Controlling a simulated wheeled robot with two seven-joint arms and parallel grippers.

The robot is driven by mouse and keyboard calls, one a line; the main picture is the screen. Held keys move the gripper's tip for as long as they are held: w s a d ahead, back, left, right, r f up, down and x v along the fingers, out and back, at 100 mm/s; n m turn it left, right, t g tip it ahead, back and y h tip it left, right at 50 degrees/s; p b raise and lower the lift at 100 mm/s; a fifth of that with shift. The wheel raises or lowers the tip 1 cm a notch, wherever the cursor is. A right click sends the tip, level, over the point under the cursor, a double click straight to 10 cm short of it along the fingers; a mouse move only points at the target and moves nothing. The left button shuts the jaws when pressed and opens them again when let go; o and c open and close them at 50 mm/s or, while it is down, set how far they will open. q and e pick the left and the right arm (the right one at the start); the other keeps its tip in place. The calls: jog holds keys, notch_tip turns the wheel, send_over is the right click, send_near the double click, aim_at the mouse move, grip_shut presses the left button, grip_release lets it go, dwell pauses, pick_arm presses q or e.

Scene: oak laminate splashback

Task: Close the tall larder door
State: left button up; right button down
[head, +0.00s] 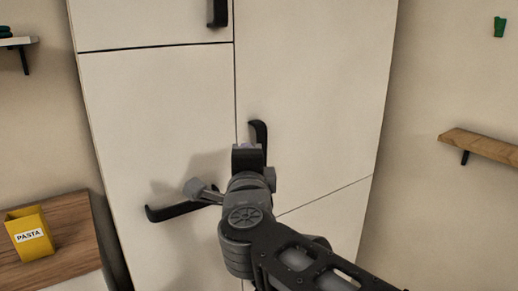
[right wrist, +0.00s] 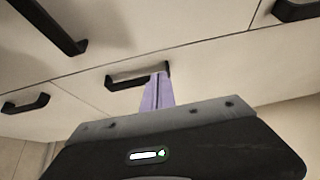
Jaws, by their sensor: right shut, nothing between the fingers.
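A tall cream cabinet fills the middle of the head view. Its large upper right door (head: 310,90) has a black upright handle (head: 259,130), and its seams look thin, with no clear gap. I cannot tell whether it stands slightly ajar. My right gripper (head: 248,147) is in front of the cabinet, just below and left of that handle. In the right wrist view its purple fingers (right wrist: 158,92) are together and empty, overlapping a black handle (right wrist: 122,82); contact is unclear. My left gripper is not in view.
A left door (head: 150,120) has a black horizontal handle (head: 170,212), partly behind my arm. A wooden counter (head: 65,265) with a yellow pasta box (head: 30,237) stands at left. A wooden shelf (head: 480,147) is on the right wall.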

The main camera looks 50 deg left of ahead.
jog(key=shift+s+d, duration=0.2)
jog(key=shift+s, duration=1.25)
